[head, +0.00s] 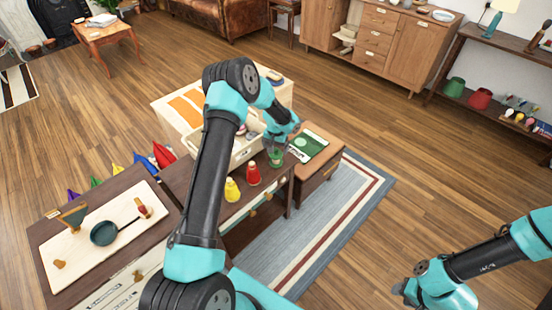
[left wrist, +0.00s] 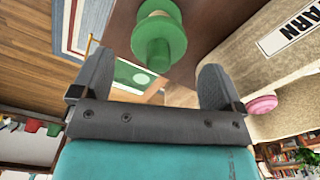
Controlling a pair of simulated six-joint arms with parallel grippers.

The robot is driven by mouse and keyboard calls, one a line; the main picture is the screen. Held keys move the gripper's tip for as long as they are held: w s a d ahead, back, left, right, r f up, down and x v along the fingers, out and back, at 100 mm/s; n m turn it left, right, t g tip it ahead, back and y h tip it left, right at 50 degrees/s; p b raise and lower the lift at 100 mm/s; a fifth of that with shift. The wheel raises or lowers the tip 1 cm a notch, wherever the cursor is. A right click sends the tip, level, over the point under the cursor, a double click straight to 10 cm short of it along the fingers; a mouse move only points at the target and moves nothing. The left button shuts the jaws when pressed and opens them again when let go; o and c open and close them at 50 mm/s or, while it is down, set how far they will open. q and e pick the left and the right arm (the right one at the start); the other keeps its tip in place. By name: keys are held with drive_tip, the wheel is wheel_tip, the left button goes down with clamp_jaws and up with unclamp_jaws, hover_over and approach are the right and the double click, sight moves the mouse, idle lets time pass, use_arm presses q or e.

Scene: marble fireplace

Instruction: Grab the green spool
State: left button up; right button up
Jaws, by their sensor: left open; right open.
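The green spool (head: 276,161) stands on the dark table (head: 207,178), partly hidden by my left gripper above it. My left gripper (head: 277,146) is open over the green spool. In the left wrist view the green spool (left wrist: 158,40) shows ahead of and between the two open fingers (left wrist: 155,62), with a gap to each finger; I see no contact. My right gripper (head: 402,289) is at the lower right of the head view, open, low and far from the spool.
A red spool (head: 253,174) and a yellow spool (head: 232,190) stand left of the green one. A pale crate (head: 240,153), lettered in the wrist view (left wrist: 288,72), is close behind. A brown stool (head: 318,167) with a green-and-white item is right. A tray (head: 75,260) lies left.

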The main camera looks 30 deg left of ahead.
sight(276, 154)
use_arm(q)
drive_tip(key=shift+f, duration=0.1)
drive_tip(key=shift+w+f, duration=0.1)
drive_tip(key=shift+f, duration=2.4)
drive_tip(key=shift+c, duration=0.3)
drive_tip(key=c, duration=1)
drive_tip(key=shift+o, duration=0.2)
drive_tip(key=shift+r, duration=0.1)
drive_tip(key=shift+r, duration=0.6)
wheel_tip(276, 154, up, 2)
drive_tip(key=shift+r, duration=0.25)
drive_tip(key=s+d+r, duration=0.1)
drive_tip(key=s+d, duration=0.7)
drive_tip(key=s, duration=0.5)
drive_tip(key=shift+s+d, duration=0.2)
drive_tip(key=shift+s, duration=0.15)
